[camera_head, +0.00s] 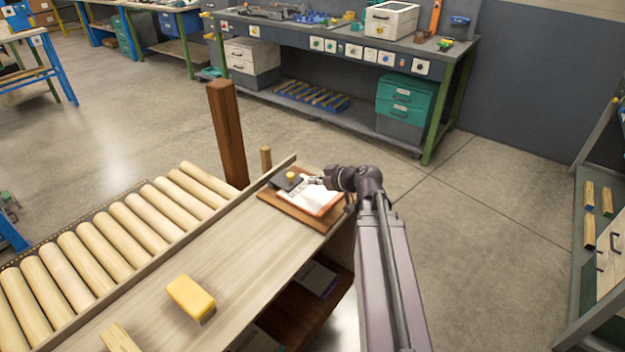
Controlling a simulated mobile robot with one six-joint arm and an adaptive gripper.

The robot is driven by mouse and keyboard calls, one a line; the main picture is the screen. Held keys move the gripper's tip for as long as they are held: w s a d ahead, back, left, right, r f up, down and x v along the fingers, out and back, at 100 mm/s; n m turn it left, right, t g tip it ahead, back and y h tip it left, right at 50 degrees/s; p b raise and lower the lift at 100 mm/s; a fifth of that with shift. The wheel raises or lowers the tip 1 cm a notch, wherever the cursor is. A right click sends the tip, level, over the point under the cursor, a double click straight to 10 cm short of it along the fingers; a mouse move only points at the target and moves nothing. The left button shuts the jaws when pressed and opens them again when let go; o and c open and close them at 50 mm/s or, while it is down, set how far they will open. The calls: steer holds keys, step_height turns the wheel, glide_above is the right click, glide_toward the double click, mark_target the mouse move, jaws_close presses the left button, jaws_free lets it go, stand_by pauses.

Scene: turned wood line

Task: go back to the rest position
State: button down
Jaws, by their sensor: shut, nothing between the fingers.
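My gripper (313,181) is at the far end of the bench, at the end of my arm that reaches in from the lower right. It is shut and empty, just above or touching a white and orange booklet or pad (318,199); I cannot tell which. The pad lies on a brown wooden board (290,208). Beside it on the board is a dark grey block (285,183) with a small yellow piece (290,175) on top.
A yellow block (190,298) and a pale wooden piece (118,338) lie on the bench top (215,252). Wooden rollers (110,245) run along its left. A brown post (228,135) stands behind. A workbench (340,42) is at the back, a shelf (585,250) at right. Open floor (480,240) lies between.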

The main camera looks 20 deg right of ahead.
stand_by(0.3)
steer(key=shift+s+a+p, duration=0.15)
steer(key=shift+a+p, duration=0.15)
steer(key=shift+a, duration=0.15)
steer(key=s+a+g+p, duration=0.1)
steer(key=a, duration=0.1)
steer(key=s+a+m+g+p, duration=0.1)
steer(key=a+g+p, duration=0.1)
steer(key=a, duration=0.1)
steer(key=s+a+g+p, duration=0.1)
steer(key=s+a+g, duration=0.1)
steer(key=shift+a+f+h+p, duration=0.25)
steer(key=shift+a+h+p, duration=0.05)
steer(key=shift+a+h, duration=0.1)
steer(key=s+a+m+g+h+p, duration=0.1)
steer(key=s, duration=0.1)
steer(key=s+a+m+g+h+p, duration=0.1)
steer(key=s+a+g+p, duration=0.1)
steer(key=shift+a+r, duration=0.15)
steer(key=shift+r, duration=0.05)
steer(key=s+m+g+h+p, duration=0.1)
steer(key=s+a+r+m+g+h+p, duration=0.1)
steer(key=s, duration=0.1)
steer(key=shift+s+a+r+h+p, duration=0.1)
steer(key=shift+s+a+h+p, duration=0.05)
steer(key=shift+h+p, duration=0.2)
steer(key=shift+s+r+m+g+h+p, duration=0.35)
steer(key=shift+s+m+h, duration=0.1)
steer(key=shift+s+m, duration=0.15)
steer(key=shift+f, duration=0.1)
